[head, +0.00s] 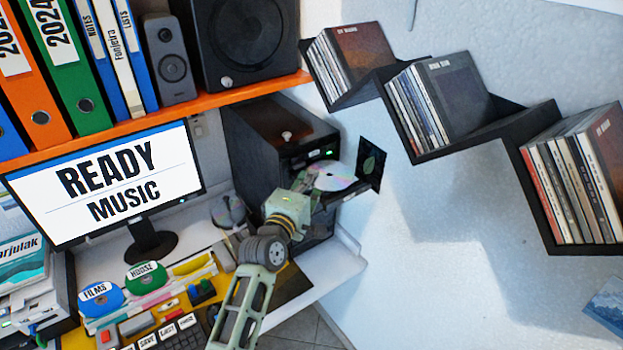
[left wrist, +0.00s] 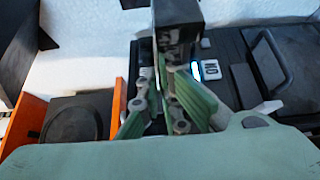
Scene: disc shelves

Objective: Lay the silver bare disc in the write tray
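The silver disc (head: 333,178) shows in the head view at the open drawer of the black computer tower (head: 258,140); it looks flat, but I cannot tell whether it is seated. The dark tray (head: 345,192) sticks out to the right beneath it. My left gripper (head: 300,200) is at the tower's front, just left of and below the disc, and partly hides the tray. In the left wrist view its green fingers (left wrist: 178,95) reach toward a dark block (left wrist: 177,25); no disc shows there, and its grip is unclear. My right gripper is out of view.
A dark panel with a leaf picture (head: 370,163) stands upright beyond the disc. Stepped black shelves (head: 480,135) of cases hang on the right wall. Blue FILMS (head: 100,297) and green HOUSE (head: 146,275) discs lie left on the desk by the monitor (head: 110,185). An orange shelf (head: 150,117) is above.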

